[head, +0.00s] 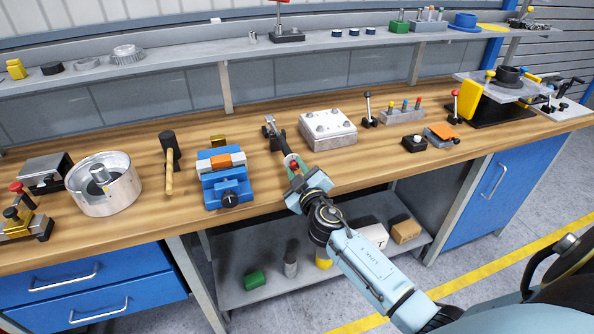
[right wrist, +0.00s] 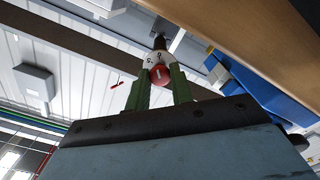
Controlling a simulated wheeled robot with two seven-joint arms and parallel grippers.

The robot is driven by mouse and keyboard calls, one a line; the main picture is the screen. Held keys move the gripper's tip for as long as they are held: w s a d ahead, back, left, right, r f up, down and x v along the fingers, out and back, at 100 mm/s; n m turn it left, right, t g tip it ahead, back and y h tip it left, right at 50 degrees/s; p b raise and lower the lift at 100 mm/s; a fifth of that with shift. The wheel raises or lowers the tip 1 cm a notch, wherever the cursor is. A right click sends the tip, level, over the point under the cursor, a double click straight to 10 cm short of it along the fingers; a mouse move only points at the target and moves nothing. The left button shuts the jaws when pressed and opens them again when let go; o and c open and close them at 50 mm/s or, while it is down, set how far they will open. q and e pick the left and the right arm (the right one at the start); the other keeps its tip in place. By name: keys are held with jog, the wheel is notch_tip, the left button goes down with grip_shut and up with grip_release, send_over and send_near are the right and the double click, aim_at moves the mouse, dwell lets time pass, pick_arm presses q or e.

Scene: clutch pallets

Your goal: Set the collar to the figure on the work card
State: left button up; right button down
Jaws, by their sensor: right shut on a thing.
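My right gripper (head: 293,168) is at the front edge of the bench. It is shut on the handle end of a grey tool (head: 273,131) that extends away from me over the bench top. In the right wrist view, the green fingers (right wrist: 161,85) stand on either side of a round red end (right wrist: 159,77). Just beyond it is a white collar (right wrist: 157,58) with dark marks; I cannot read its setting for certain. A dark shaft continues past the collar. No readable work card shows. My left gripper is not in view.
A blue vise (head: 226,187) with an orange piece stands left of the gripper, beside a mallet (head: 169,160) and a metal pot (head: 104,190). A grey metal block (head: 328,129) sits to the right. A shelf (head: 180,54) runs behind. Some bench top between these is clear.

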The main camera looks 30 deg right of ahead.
jog(key=n, duration=0.4)
jog(key=shift+n, duration=2.1)
jog(key=c, duration=1.2)
grip_release()
jog(key=shift+s, duration=0.1)
jog(key=b+v, duration=0.1)
jog(key=v, duration=1.2)
jog(key=shift+s+f, duration=0.15)
